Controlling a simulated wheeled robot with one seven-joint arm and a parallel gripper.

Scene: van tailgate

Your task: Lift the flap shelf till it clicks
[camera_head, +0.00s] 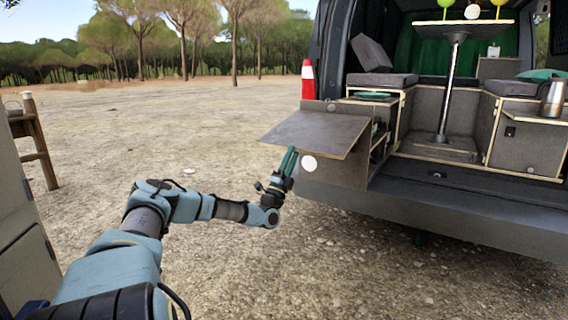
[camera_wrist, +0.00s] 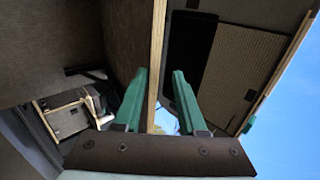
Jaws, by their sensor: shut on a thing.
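The flap shelf (camera_head: 315,132) is a flat grey-brown panel on the side of the van's rear cabinet. It sticks out to the left and looks raised to about level; I cannot tell whether its support has latched. My gripper (camera_head: 291,152), with green fingers, is at the flap's near edge, reaching up from below. In the wrist view, the flap's pale wood edge (camera_wrist: 157,60) runs between the two fingers (camera_wrist: 158,92), and they are shut on it. The flap's hinge and underside are mostly hidden in the head view.
The cabinet side (camera_head: 340,172) with a white disc (camera_head: 309,163) stands just right of my gripper. The van's bumper (camera_head: 440,205) runs along the right. A pedestal table (camera_head: 464,30) stands inside the van. Open gravel ground (camera_head: 150,130) lies to the left.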

